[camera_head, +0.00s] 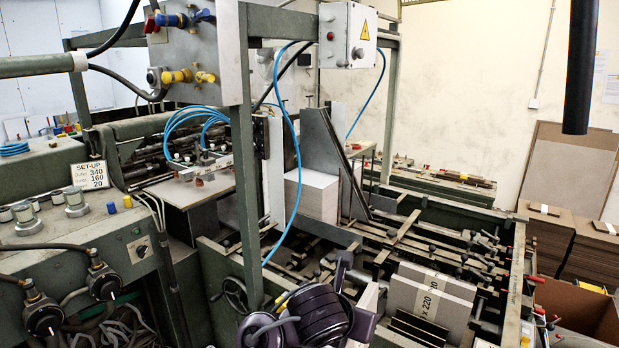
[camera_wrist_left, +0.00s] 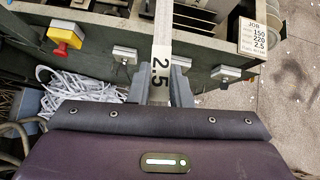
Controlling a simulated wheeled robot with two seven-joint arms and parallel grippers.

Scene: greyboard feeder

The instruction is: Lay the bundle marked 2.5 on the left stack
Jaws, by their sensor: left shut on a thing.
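My left gripper (camera_wrist_left: 160,88) is shut on a thin bundle, seen edge-on, whose pale band (camera_wrist_left: 161,66) reads 2.5. In the head view, my dark purple left wrist (camera_head: 310,315) is at the bottom centre; its fingertips are not clear there. A grey board bundle (camera_head: 455,300) with a band ending in x 220 stands upright just right of the wrist. It appears to be the held one, but the grip is hidden. A pale board stack (camera_head: 315,195) stands in the machine beyond, beside a tilted metal plate. I cannot tell whether this is the left stack.
Green machine rails and bars (camera_head: 410,240) lie around the bundle. A green upright post (camera_head: 247,180) and blue hoses stand left of the pale stack. Banded stacks (camera_head: 550,235) and an open carton (camera_head: 580,310) are at right. A job card (camera_wrist_left: 264,36) reads 150, 220, 2.5.

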